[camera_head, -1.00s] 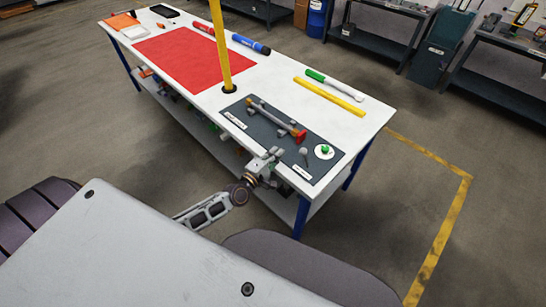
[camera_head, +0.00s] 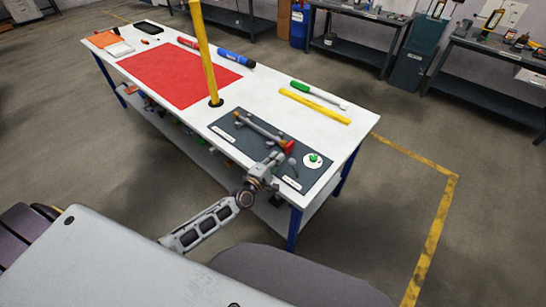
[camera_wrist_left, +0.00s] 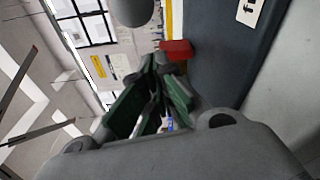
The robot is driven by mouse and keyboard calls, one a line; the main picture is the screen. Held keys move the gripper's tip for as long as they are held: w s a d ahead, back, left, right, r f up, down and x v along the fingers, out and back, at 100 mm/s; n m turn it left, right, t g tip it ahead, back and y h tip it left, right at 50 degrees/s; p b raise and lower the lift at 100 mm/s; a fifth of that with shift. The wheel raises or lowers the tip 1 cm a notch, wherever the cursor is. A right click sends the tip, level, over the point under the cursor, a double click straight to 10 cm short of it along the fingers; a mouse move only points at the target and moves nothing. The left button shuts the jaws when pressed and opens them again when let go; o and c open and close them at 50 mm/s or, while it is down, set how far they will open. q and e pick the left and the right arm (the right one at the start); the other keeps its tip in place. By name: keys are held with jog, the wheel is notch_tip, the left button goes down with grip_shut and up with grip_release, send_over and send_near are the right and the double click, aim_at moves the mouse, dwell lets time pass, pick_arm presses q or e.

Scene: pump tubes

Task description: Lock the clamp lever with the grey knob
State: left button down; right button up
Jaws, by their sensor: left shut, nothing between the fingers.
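The grey knob (camera_head: 292,161) stands on the dark plate (camera_head: 232,127) near the table's front edge. In the left wrist view it is a rounded grey end (camera_wrist_left: 132,10) at the top, just beyond the fingertips. My left gripper (camera_head: 277,157) is shut and empty, close to the left of the knob. Its green-padded fingers (camera_wrist_left: 156,68) meet in the left wrist view. I cannot tell whether they touch the knob. The clamp lever cannot be made out clearly. My right gripper is out of view.
A grey tube (camera_head: 258,128) with a red end piece (camera_head: 287,146) lies on the plate, just behind the gripper. A green button (camera_head: 313,158) on a white disc is to the right. A yellow post (camera_head: 205,55) rises behind the plate. The table's right end is clear.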

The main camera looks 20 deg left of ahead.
aim_at(294, 169)
pick_arm(q)
jog(key=shift+s+d+r+p, duration=0.2)
jog(key=shift+s+d, duration=0.1)
jog(key=shift+d, duration=0.15)
jog(key=shift+s+d+r+p, duration=0.15)
jog(key=shift+s+d+p, duration=0.1)
jog(key=shift+d, duration=0.3)
jog(key=shift+s, duration=0.1)
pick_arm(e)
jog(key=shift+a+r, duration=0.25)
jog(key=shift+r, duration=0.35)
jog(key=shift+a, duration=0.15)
